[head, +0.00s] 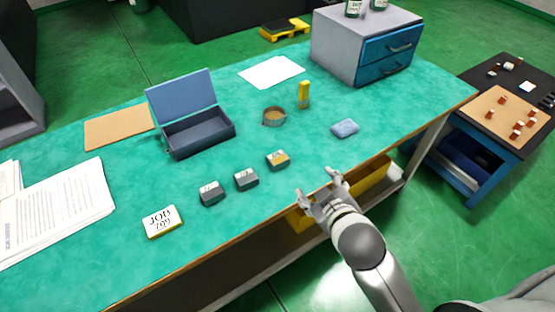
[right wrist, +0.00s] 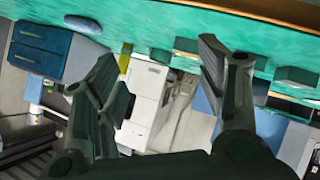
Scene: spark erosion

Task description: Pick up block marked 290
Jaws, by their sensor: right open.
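Three small grey blocks stand in a slanting row near the front edge of the bench in the head view: a left one (head: 212,193), a middle one (head: 246,179) and a right one (head: 278,160) with a yellowish top. Their marks are too small to read, so I cannot tell which is 290. My right gripper (head: 318,184) is open and empty at the front edge, to the right of and apart from the right block. In the right wrist view its spread fingers (right wrist: 162,82) hold nothing. My left gripper is not in view.
Bench top around the blocks is clear.

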